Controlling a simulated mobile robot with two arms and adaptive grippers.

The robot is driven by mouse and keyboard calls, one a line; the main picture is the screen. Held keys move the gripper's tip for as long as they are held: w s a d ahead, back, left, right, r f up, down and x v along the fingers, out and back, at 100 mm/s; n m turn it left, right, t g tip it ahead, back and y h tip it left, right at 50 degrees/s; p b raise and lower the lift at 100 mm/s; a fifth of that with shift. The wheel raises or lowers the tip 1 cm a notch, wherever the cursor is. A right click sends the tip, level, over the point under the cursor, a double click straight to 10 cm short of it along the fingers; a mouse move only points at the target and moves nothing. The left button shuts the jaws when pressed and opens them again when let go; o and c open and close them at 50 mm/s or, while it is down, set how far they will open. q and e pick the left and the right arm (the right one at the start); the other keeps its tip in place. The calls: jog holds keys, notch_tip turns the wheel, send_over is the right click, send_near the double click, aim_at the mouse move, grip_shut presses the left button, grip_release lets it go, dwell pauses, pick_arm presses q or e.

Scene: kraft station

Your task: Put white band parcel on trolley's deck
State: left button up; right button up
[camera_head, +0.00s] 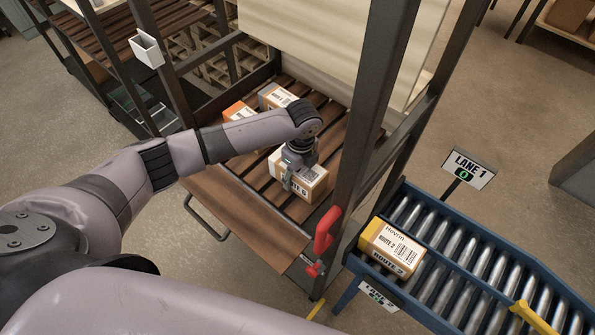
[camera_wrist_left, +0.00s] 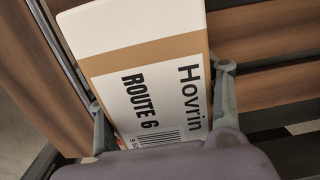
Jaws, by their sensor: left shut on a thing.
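The white band parcel (camera_head: 313,184) is a brown box with a white end and a label reading Hovrin, ROUTE 6. My left gripper (camera_head: 290,176) is shut on it from above, a finger on either side. The left wrist view shows the parcel (camera_wrist_left: 150,95) between the fingers. It is over the front right of the trolley's slatted wooden deck (camera_head: 250,166); I cannot tell whether it touches the slats. My right gripper is not in view.
A grey-banded parcel (camera_head: 278,95) and an orange-banded parcel (camera_head: 238,111) stand farther back on the deck. A dark post (camera_head: 362,120) and red handle (camera_head: 326,230) flank the parcel's right. A yellow-banded parcel (camera_head: 391,249) lies on the roller conveyor (camera_head: 470,265) beyond.

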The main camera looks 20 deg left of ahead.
pick_arm(q)
jog(key=o, duration=1.5)
jog(key=shift+o, duration=0.2)
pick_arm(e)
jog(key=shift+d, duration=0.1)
pick_arm(q)
jog(key=r, duration=1.2)
jog(key=shift+s+d, duration=0.15)
jog(key=shift+d, duration=0.2)
jog(key=shift+f, duration=0.1)
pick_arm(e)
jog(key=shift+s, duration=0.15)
